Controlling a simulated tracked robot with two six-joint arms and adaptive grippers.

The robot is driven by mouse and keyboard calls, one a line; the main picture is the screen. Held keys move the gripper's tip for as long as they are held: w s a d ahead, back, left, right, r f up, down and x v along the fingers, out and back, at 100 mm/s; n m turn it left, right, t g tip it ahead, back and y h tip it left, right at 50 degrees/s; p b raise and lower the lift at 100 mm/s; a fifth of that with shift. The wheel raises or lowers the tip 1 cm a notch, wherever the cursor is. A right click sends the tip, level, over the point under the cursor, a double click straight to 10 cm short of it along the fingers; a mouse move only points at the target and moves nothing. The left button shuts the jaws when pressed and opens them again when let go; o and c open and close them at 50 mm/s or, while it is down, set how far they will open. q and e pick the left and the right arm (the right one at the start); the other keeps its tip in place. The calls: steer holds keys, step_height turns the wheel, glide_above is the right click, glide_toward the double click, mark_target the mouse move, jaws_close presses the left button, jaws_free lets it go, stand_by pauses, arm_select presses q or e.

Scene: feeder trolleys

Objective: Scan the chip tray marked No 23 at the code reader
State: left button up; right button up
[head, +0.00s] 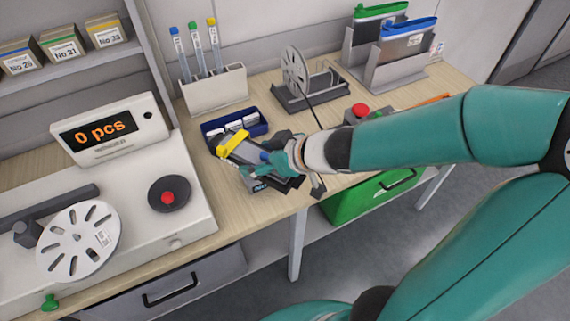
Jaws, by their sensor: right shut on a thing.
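A yellow and grey device (233,141) is close behind and left of the gripper, partly hidden. I cannot tell for sure if it is the code reader, or if the tray touches it. My left gripper is not in view.
A blue box (211,128) stands behind the gripper. A white pen holder (218,95), a reel stand (312,97) and grey file racks (396,75) line the back. A counting machine (181,214) reading "0 pcs" fills the left. A green crate (340,208) is below the bench.

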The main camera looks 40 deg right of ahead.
mark_target(262, 146)
steer(key=s+d, duration=0.1)
steer(key=s+d+f, duration=0.1)
steer(key=s, duration=0.1)
steer(key=shift+s+d+b, duration=0.3)
steer(key=shift+d, duration=0.05)
steer(key=shift+w+d+f+p, duration=0.1)
steer(key=shift+w+f+p, duration=0.15)
steer(key=shift+w, duration=0.25)
steer(key=shift+w+f+p, duration=0.15)
steer(key=shift+w+f, duration=0.05)
steer(key=shift+w, duration=0.25)
steer(key=w+f+b, duration=0.1)
steer(key=w, duration=0.1)
steer(key=w+d+f+b, duration=0.1)
steer(key=w, duration=0.2)
steer(key=w+b, duration=0.1)
steer(key=w, duration=0.1)
steer(key=shift+w+d+f, duration=0.2)
steer(key=shift+d+f, duration=0.2)
steer(key=shift+w+d+f, duration=0.15)
steer(key=shift+w, duration=0.4)
steer(key=shift+w+d+f, duration=0.1)
steer(key=shift+w, duration=0.4)
steer(key=shift+s, duration=0.1)
